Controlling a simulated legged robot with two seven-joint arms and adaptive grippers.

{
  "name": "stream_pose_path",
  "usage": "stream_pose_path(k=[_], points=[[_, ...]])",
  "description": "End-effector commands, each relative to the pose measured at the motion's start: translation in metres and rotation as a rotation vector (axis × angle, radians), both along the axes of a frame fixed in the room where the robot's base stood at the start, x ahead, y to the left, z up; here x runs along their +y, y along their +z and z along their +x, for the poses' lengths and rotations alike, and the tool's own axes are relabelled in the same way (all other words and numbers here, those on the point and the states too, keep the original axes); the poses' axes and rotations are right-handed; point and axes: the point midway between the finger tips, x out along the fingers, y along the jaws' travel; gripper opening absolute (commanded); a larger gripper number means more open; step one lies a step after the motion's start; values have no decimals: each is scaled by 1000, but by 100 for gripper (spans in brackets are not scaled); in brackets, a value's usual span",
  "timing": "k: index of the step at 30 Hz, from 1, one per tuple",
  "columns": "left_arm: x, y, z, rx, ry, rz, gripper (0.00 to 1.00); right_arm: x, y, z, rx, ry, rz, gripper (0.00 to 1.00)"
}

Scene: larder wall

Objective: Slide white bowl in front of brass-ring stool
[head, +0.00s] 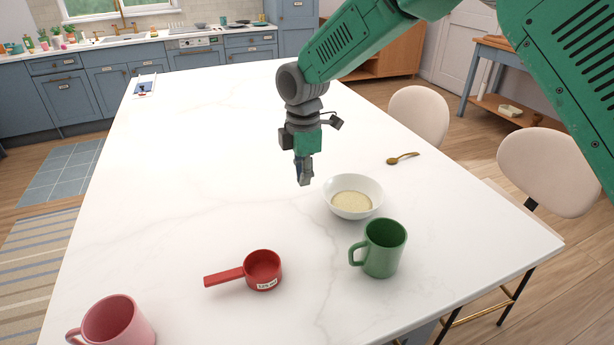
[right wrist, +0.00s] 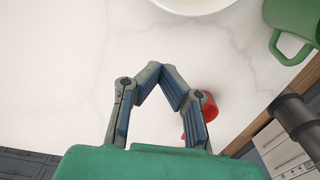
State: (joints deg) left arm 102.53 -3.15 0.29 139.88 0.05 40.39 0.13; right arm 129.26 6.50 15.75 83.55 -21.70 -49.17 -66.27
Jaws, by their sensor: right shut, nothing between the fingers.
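The white bowl (head: 347,183) stands upright on the white table, with something beige inside. Its edge also shows at the top of the right wrist view (right wrist: 197,6). My right gripper (head: 304,183) points down just left of the bowl, seemingly apart from it. Its fingertips meet in the right wrist view (right wrist: 160,70), shut and empty. A pale stool (head: 550,172) stands at the table's right side, with brass bars (head: 478,313) and dark legs low down near it. Another pale stool (head: 418,115) stands farther back; its legs are hidden. My left gripper is out of view.
A green mug (head: 385,248) stands close in front of the bowl. A gold spoon (head: 402,159) lies behind it to the right. A red measuring cup (head: 262,270) and a pink mug (head: 115,322) stand nearer. The table (head: 190,170) is clear to the left.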

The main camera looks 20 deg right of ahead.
Motion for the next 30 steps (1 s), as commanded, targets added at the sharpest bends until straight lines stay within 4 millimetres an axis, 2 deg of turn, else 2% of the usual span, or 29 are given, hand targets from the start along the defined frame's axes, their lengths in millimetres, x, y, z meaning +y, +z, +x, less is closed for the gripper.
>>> stream_pose_path(k=[3,10,15,18,30], points=[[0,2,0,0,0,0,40,2,-27,-1,6,1,-3,0],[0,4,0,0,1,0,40,0,-76,-1,5,1,0,0],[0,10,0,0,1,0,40,-27,-72,-2,0,-2,2,0],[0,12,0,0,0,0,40,-36,-73,-3,1,-2,3,0],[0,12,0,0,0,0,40,-38,-73,-3,1,1,-1,0]])
